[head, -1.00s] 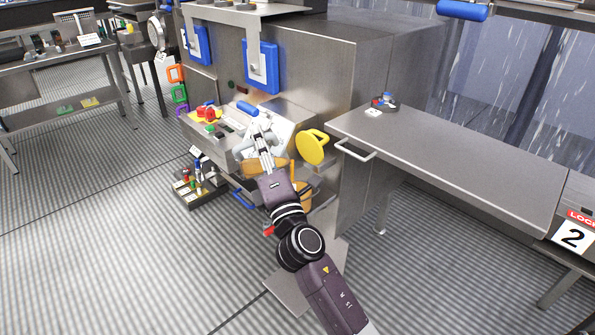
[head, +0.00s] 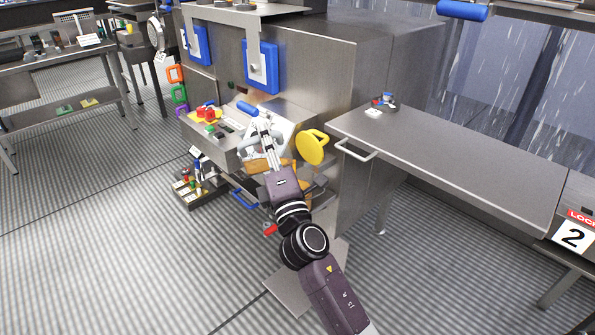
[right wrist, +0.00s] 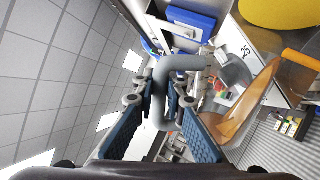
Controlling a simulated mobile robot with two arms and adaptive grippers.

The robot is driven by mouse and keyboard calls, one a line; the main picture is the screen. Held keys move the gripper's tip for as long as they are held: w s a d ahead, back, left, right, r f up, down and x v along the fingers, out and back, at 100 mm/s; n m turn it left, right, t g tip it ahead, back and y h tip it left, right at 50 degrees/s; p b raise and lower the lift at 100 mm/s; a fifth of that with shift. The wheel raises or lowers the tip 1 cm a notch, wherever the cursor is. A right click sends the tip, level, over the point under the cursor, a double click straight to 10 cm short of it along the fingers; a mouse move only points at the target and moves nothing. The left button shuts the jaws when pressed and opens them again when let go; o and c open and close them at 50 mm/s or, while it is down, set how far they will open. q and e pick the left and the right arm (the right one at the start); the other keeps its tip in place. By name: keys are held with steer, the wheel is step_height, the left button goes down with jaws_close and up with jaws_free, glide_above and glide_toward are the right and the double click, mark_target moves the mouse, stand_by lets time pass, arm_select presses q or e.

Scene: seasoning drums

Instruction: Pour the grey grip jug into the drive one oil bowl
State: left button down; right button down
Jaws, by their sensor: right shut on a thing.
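My right gripper (head: 264,138) is at the front of the steel machine in the head view. In the right wrist view its fingers (right wrist: 160,98) are shut on a thick grey curved handle (right wrist: 184,63), which I take to be the grey grip jug's. The jug's body is hard to make out behind the fingers; part of the grey handle also shows in the head view (head: 246,146). An orange-brown vessel (right wrist: 246,108) is beside the held handle; I cannot tell whether it is the drive one oil bowl. My left gripper is not in view.
A yellow round piece with a handle (head: 311,148) is on the machine's right side. A steel table (head: 450,160) stands to the right, mostly bare. A low dark rack with several small bottles (head: 200,186) is at the machine's foot.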

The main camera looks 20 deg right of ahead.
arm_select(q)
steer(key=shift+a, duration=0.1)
arm_select(e)
steer(key=shift+s+d+r+m+h, duration=0.1)
steer(key=shift+d+r+m+h, duration=0.3)
steer(key=shift+d+m, duration=0.1)
steer(key=shift+d+r+m+h+p, duration=0.4)
steer(key=shift+d+r+m, duration=0.1)
steer(key=shift+m, duration=0.1)
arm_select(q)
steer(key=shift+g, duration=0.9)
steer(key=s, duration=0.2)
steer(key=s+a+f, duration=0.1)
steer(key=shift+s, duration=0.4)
arm_select(e)
steer(key=shift+r, duration=0.1)
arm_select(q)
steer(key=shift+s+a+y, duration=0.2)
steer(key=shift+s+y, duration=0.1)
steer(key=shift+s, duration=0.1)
arm_select(e)
steer(key=shift+s+d+r+m, duration=0.1)
steer(key=shift+d+r+m, duration=0.2)
steer(key=shift+m, duration=0.2)
